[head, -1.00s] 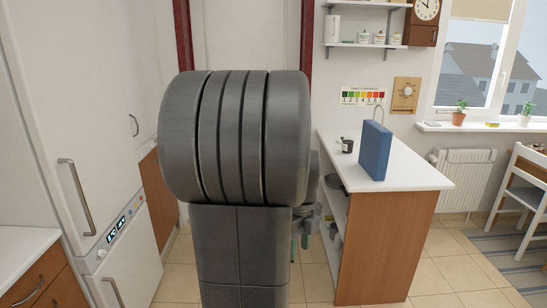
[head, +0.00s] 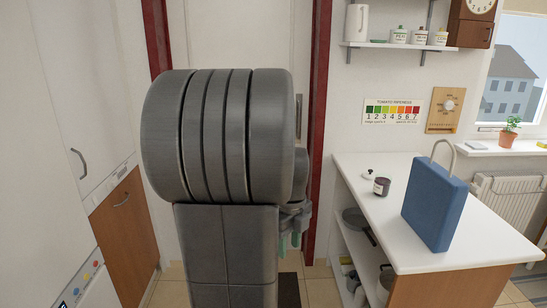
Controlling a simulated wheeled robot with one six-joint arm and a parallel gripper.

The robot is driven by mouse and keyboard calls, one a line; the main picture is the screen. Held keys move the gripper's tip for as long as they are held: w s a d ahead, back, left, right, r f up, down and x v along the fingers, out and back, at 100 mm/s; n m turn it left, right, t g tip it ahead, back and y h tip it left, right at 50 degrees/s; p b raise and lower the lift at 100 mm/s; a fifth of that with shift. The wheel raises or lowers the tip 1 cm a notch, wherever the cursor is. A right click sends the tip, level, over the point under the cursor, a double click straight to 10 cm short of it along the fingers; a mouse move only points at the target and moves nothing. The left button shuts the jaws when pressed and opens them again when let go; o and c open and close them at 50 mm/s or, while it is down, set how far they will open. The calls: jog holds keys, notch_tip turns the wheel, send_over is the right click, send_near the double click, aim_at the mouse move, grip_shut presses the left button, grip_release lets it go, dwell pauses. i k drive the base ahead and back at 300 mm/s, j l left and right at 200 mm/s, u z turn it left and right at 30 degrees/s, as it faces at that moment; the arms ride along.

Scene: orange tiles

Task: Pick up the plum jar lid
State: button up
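A small dark jar (head: 381,186) with a pale label stands on the white counter, left of the blue bag. A small dark and pale item (head: 368,174) lies just behind it. It may be the plum jar lid, but it is too small to be sure. My gripper (head: 290,242) hangs low beside my arm, partly hidden by it, pointing down. Its two green-tipped fingers show a gap with nothing seen between them. It is left of the counter and apart from the jar.
The white counter (head: 350,165) has shelves below holding dark pans (head: 357,218). A blue bag (head: 434,205) stands on its right part. A wall shelf (head: 400,46) hangs above. White cabinets stand at left. A doorway is ahead, largely hidden by my arm.

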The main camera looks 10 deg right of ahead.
aim_at(370, 174)
jog(key=i+z, duration=0.1)
jog(key=i, duration=0.45)
jog(key=i+j, duration=0.1)
jog(key=i, duration=0.5)
jog(key=i+j+z, duration=0.15)
jog(key=i, duration=0.4)
jog(key=i+l+z, duration=0.15)
jog(key=i+z, duration=0.3)
jog(key=i+l+z, duration=0.1)
jog(key=i+z, duration=0.2)
jog(key=z, duration=0.15)
jog(key=i+j+z, duration=0.1)
jog(key=i+z, duration=0.4)
jog(key=i+j+z, duration=0.2)
jog(key=z, duration=0.25)
